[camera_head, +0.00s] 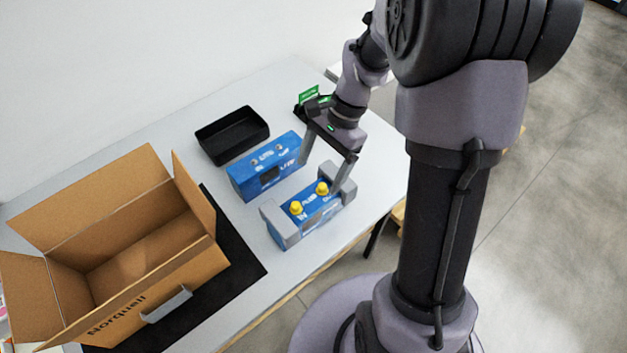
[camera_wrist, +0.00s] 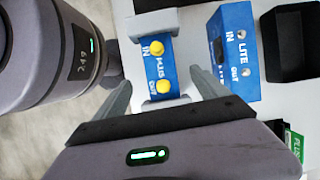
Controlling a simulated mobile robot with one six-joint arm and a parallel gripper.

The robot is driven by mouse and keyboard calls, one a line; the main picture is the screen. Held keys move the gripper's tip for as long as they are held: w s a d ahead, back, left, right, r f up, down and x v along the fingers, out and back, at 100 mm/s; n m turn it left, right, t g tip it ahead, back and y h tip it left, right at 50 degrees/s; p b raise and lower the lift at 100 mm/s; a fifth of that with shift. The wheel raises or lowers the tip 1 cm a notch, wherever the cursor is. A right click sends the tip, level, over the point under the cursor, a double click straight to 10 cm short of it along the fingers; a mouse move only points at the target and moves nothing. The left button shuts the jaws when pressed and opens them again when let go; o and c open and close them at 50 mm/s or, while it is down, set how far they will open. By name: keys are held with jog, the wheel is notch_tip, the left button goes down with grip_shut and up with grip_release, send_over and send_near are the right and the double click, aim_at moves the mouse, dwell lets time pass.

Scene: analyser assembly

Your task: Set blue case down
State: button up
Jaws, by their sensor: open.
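A blue case with two yellow knobs (camera_head: 316,213) sits on the table between grey end blocks; it is marked PLUS in the wrist view (camera_wrist: 158,62). A second blue case (camera_head: 266,167), marked LITE in the wrist view (camera_wrist: 232,50), lies beside it with silver ports and a dark window. My gripper (camera_head: 318,178) is open and empty, above the near-arm end of the PLUS case. In the wrist view my fingers (camera_wrist: 161,76) spread to either side of that case, apart from it as far as I can see.
An open cardboard box (camera_head: 150,270) marked Norquell stands on a black mat (camera_head: 245,262) at left. A black tray (camera_head: 232,134) lies behind the LITE case. A green card (camera_head: 310,93) stands behind my gripper. The table edge is close to the PLUS case.

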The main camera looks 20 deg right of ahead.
jog(key=s+a+r+n+t+h, duration=0.1)
jog(key=s+a+r+n+t, duration=0.2)
jog(key=s+r, duration=0.4)
jog(key=s+a+r+n+t+h, duration=0.1)
jog(key=s+a+r+n+t, duration=0.3)
jog(key=s+a+r+n, duration=0.1)
notch_tip(320, 180, up, 4)
jog(key=shift+s+f+n, duration=0.15)
jog(key=shift+s+n, duration=0.65)
jog(key=shift+s, duration=0.3)
jog(key=shift+a, duration=0.1)
jog(key=shift+f+b, duration=0.3)
jog(key=shift+b, duration=0.1)
